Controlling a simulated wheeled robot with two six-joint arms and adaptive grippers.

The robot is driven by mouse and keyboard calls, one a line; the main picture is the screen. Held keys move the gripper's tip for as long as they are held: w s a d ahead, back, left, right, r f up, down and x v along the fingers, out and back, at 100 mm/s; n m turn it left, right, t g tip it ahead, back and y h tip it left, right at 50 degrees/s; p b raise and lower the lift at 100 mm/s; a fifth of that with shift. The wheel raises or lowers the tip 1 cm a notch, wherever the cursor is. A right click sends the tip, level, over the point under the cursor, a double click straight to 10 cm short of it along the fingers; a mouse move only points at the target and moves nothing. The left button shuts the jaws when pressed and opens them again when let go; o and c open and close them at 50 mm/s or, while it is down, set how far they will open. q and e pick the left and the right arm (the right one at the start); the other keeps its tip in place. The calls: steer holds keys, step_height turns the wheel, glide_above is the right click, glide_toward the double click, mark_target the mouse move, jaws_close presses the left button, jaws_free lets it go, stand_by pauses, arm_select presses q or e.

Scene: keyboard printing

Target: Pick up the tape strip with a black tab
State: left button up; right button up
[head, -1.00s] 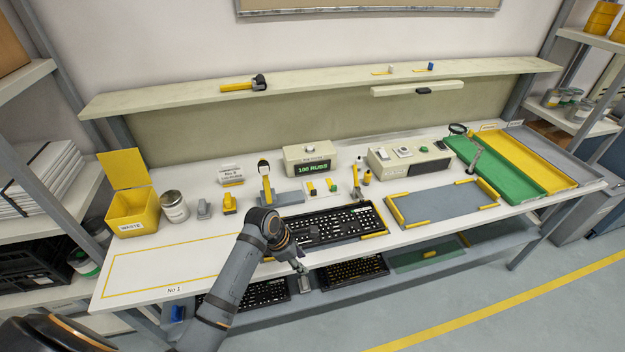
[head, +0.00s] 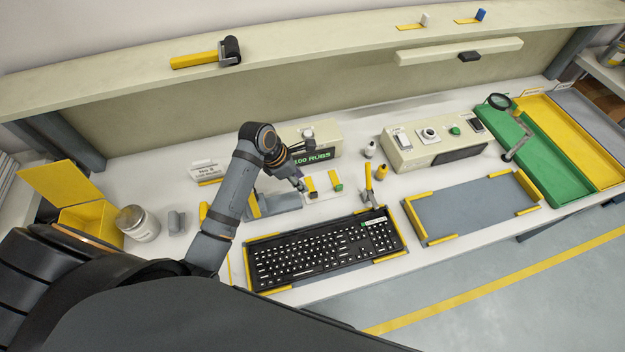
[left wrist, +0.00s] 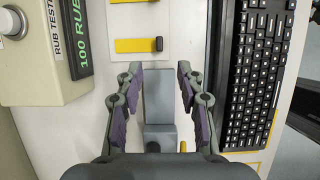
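The yellow tape strip with a black tab (left wrist: 134,46) lies on a white plate ahead of my left gripper in the left wrist view. Its black tab is at the right end. In the head view this strip (head: 310,186) is close beside the fingertips. My left gripper (left wrist: 157,75) is open and empty, with its fingers apart above a grey block. In the head view the left gripper (head: 301,185) hangs over the bench at the plate's left edge. My right gripper is not in view.
A strip with a green tab (head: 338,186) lies right of the black-tabbed one. The black keyboard (head: 325,250) lies in front. The RUB TESTER box (left wrist: 35,60) stands left of the plate in the wrist view. A grey mat (head: 470,208) lies right.

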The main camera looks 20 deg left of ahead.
mark_target(313, 193)
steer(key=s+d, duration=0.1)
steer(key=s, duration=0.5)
arm_select(q)
steer(key=p+x, duration=0.1)
steer(key=x, duration=0.5)
steer(key=shift+d, duration=0.1)
steer(key=x, duration=0.4)
steer(key=shift+w+p, duration=0.1)
steer(key=shift+p, duration=0.3)
jaws_close()
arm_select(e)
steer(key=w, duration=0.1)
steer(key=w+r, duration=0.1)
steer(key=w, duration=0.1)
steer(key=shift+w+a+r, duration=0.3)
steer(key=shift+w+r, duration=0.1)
